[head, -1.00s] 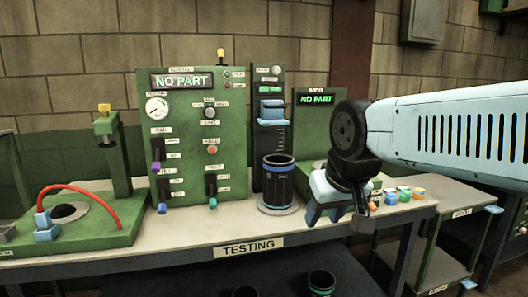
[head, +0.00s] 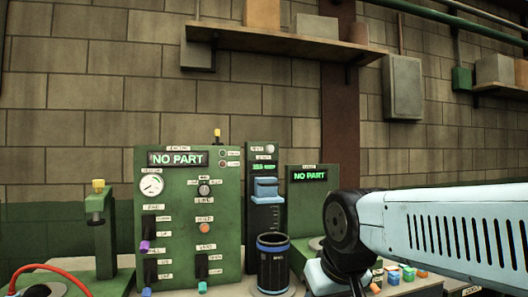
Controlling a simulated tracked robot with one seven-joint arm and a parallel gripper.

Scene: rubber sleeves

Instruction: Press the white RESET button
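A small round white button (head: 270,148) sits at the top of the narrow dark column panel (head: 264,215), beside a small label that looks like RESET but is hard to read. My gripper (head: 336,284) is at the bottom edge of the head view, below and to the right of the button and well apart from it. Its fingertips are cut off by the frame, so its opening is hidden.
A green panel (head: 188,235) with a gauge, knobs and a NO PART display stands left of the column. A dark cylinder (head: 272,263) with blue bands stands before the column. A second NO PART panel (head: 309,210) is at right. A shelf (head: 285,44) hangs above.

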